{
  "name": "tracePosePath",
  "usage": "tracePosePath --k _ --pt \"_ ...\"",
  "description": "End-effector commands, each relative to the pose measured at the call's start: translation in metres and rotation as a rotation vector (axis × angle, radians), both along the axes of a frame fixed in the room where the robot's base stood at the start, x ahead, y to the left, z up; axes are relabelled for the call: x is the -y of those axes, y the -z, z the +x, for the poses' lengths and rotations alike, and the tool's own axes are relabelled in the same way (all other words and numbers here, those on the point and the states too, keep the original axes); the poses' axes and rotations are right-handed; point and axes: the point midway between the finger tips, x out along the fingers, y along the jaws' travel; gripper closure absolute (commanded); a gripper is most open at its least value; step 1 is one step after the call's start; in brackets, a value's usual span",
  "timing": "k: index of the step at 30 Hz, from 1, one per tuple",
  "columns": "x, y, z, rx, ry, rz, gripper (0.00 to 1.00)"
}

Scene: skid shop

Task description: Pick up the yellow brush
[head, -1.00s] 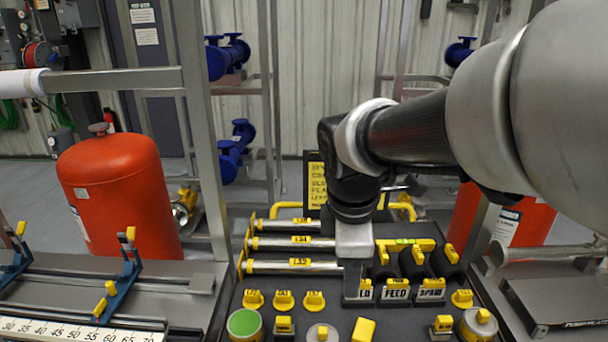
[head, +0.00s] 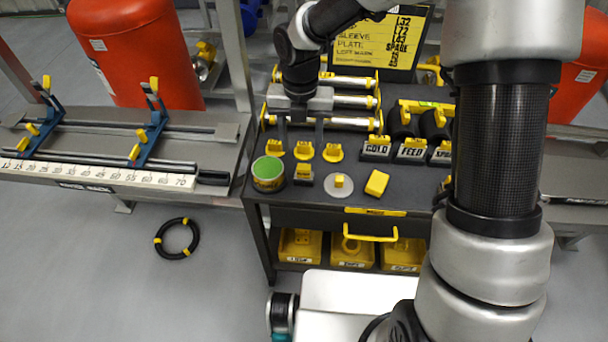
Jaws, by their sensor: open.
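A plain yellow block (head: 377,183) lies at an angle on the dark cart top (head: 340,210), near its front edge, in the head view. It may be the yellow brush, but I see no bristles and cannot tell. My gripper (head: 300,138) points down over the left part of the cart top, with its two fingers apart and nothing visible between them. It is to the left of and behind the yellow block, near the yellow-tagged pieces (head: 304,150).
A green-topped can (head: 268,173) and a pale disc with a yellow knob (head: 339,186) stand near the yellow block. Black labelled holders (head: 412,150) are at right, and silver tubes (head: 345,123) behind. A black ring (head: 177,238) lies on the floor.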

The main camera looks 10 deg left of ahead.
Motion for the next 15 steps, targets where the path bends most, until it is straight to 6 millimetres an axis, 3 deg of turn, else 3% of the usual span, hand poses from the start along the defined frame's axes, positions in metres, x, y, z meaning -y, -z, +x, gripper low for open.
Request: tracePosePath --k 4,11,15 --pt "0.000 0.028 0.000 -0.002 0.001 -0.001 0.50" --pt "0.001 0.044 0.000 0.000 0.002 0.000 0.50" --pt "0.004 0.063 -0.002 -0.003 0.001 -0.001 0.50"
